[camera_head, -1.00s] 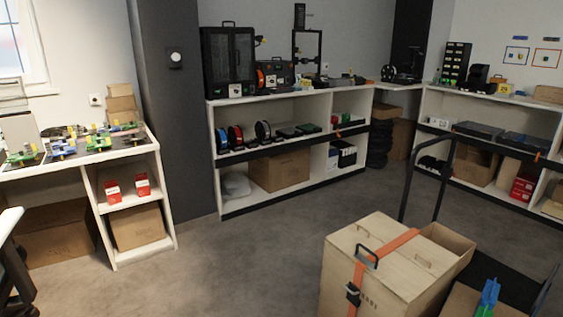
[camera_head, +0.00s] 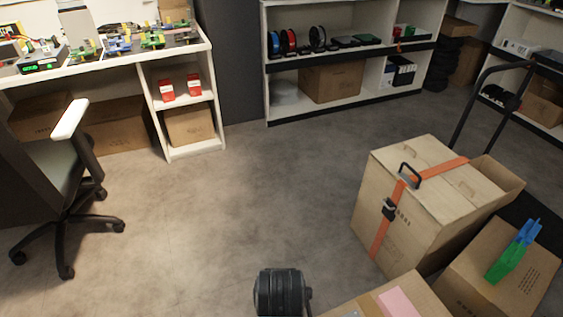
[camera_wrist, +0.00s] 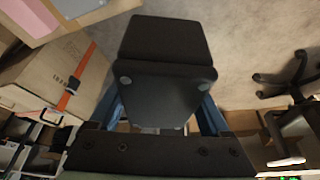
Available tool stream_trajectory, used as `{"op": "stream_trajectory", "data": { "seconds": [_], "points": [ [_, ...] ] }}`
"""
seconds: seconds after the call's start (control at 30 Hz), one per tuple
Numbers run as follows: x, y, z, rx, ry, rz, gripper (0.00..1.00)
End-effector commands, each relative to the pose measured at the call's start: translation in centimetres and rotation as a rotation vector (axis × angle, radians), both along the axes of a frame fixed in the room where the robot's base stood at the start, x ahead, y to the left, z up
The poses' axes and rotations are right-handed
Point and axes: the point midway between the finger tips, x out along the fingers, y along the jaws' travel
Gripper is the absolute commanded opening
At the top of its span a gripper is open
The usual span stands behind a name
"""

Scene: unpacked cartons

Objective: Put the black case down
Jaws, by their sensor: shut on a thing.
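The black case (camera_wrist: 165,45) fills the middle of the wrist view. It has a dark, smooth body in two sections with a rim across it and small grey spots near the lower section's corners. My gripper (camera_wrist: 162,100) is shut on it, with a blue finger on each side; the fingertips are partly hidden by the case. The case is held in front of the wrist, with grey floor (camera_wrist: 235,50) showing beyond it. I cannot make out the case in the head view.
A strapped wooden box (camera_head: 425,200) stands at the right, beside cartons (camera_head: 500,270) and a cart handle (camera_head: 490,75). An office chair (camera_head: 70,190) stands at the left. Shelves (camera_head: 345,105) and a workbench (camera_head: 185,105) line the back. The middle floor (camera_head: 225,210) is clear.

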Motion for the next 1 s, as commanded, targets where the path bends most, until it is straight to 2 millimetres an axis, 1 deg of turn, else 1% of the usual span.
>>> {"op": "stream_trajectory", "data": {
  "seconds": [0.03,0.2,0.37,1.0],
  "points": [
    [-0.1,-0.1,1.0,-0.001,-0.002,-0.004,0.19],
    [-0.6,-0.3,2.7,-0.002,-0.002,-0.006,0.19],
    [-1.4,-0.4,5.2,-0.004,-0.001,-0.007,0.19],
    [-5.8,-0.3,18.8,-0.003,-0.001,-0.008,0.19]
  ]
}}
